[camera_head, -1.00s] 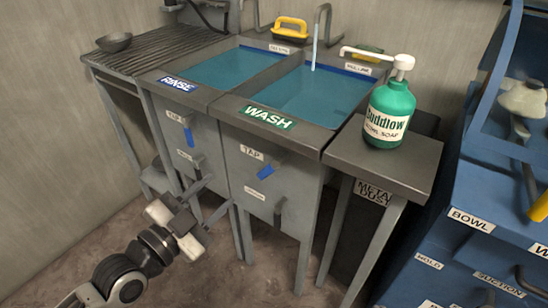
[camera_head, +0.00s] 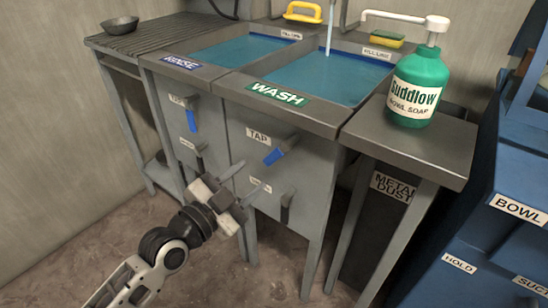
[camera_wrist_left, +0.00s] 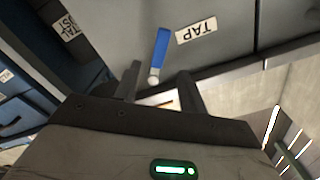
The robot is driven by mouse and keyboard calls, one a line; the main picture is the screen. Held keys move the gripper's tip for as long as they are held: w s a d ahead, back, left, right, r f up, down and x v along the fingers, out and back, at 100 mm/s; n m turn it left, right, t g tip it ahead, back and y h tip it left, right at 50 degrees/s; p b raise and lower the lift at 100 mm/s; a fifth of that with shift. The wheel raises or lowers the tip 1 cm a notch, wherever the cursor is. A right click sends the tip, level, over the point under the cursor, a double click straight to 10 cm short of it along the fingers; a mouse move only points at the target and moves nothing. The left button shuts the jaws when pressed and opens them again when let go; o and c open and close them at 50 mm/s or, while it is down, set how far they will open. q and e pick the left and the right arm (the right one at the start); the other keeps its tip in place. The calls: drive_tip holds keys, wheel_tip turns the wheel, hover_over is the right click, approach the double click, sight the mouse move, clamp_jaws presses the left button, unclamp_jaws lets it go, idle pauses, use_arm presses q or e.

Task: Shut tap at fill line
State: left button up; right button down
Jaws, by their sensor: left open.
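The wash basin's tap has a blue lever (camera_head: 275,155) on the front panel, tilted, beside a TAP label (camera_head: 258,137). The rinse tap's blue lever (camera_head: 191,121) hangs down. A thin water stream (camera_head: 330,30) runs into the wash basin water (camera_head: 318,82). A dark blue band (camera_head: 352,66) shows along the back wall above the water, near the FILL LINE label (camera_head: 379,54). My left gripper (camera_head: 240,184) is open and empty, below and left of the wash lever. In the left wrist view the blue lever (camera_wrist_left: 161,48) lies ahead of the open fingers (camera_wrist_left: 160,88). My right gripper is out of view.
A dark lower lever (camera_head: 287,206) sticks out below the wash tap, and another (camera_head: 200,158) below the rinse tap. A green soap bottle (camera_head: 417,88) stands on the side table (camera_head: 415,143). A bowl (camera_head: 121,25) sits on the ribbed drainboard (camera_head: 160,38).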

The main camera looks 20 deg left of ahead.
sight(273, 158)
use_arm(q)
drive_tip(key=b+x, duration=0.1)
drive_tip(key=x, duration=0.8)
drive_tip(key=shift+w, duration=0.15)
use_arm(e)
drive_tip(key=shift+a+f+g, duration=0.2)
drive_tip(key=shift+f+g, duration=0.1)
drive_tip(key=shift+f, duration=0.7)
use_arm(q)
drive_tip(key=shift+c, duration=1)
clamp_jaws()
drive_tip(key=shift+d, duration=0.1)
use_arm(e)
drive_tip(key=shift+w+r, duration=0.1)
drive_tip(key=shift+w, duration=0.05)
